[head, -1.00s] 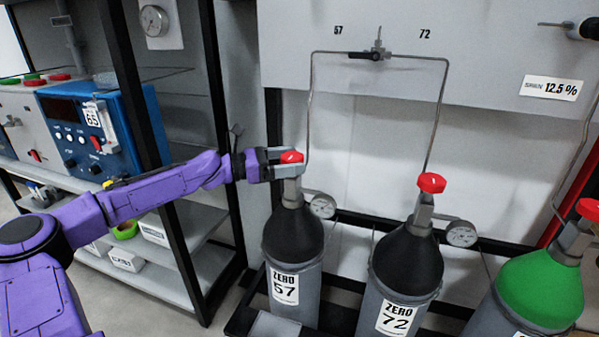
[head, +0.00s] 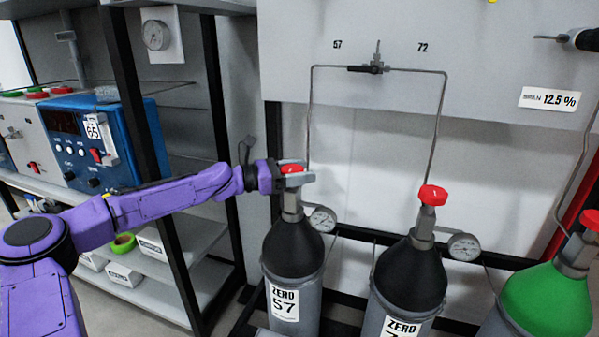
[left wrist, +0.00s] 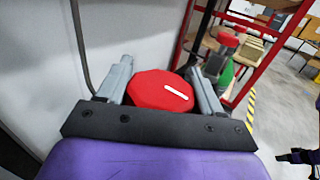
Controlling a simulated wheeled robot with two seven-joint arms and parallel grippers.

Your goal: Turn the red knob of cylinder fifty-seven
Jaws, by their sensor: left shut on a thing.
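Cylinder fifty-seven (head: 291,250) is grey with a black shoulder and a label reading ZERO 57. Its red knob (head: 291,168) sits at the top of the valve, partly hidden by my gripper. My left gripper (head: 298,176) comes in from the left and is shut on this knob. In the left wrist view the red knob (left wrist: 160,90) shows between the two grey fingers, with a white line on its face slanting down to the right.
Cylinder 72 (head: 410,272) with its own red knob (head: 433,195) stands to the right, and a green-shouldered cylinder (head: 548,298) is further right. Gauges (head: 323,219) and thin pipes (head: 310,120) are close to the valve. A shelf with a blue instrument (head: 98,150) is at left.

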